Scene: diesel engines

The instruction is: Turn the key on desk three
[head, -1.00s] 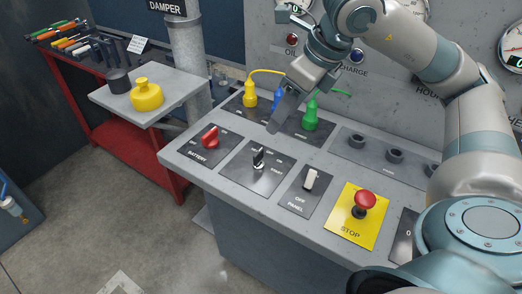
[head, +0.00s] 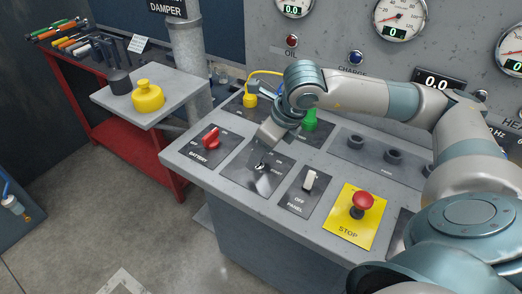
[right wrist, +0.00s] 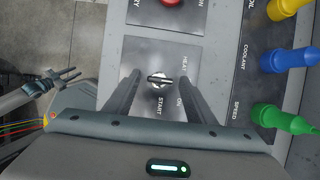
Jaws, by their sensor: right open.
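The key (head: 262,163) stands in its switch on a dark plate (head: 245,178) on the sloping grey desk, between the battery switch and the panel switch. In the right wrist view the key (right wrist: 158,80) lies ahead, between the two fingers, beside the labels HEAT, ON and START. My right gripper (head: 262,142) reaches in from the right, above the plate, and partly hides it. In the right wrist view the right gripper (right wrist: 158,92) is open, with a finger on each side of the key and a clear gap to it. A left gripper does not show clearly in the head view.
Near the key are the red battery switch (head: 210,138), the white panel switch (head: 310,179) and the red stop button (head: 362,203). Yellow (head: 250,100) and green (head: 310,122) plugs stand behind. A side table (head: 180,95) holds a yellow object (head: 147,97).

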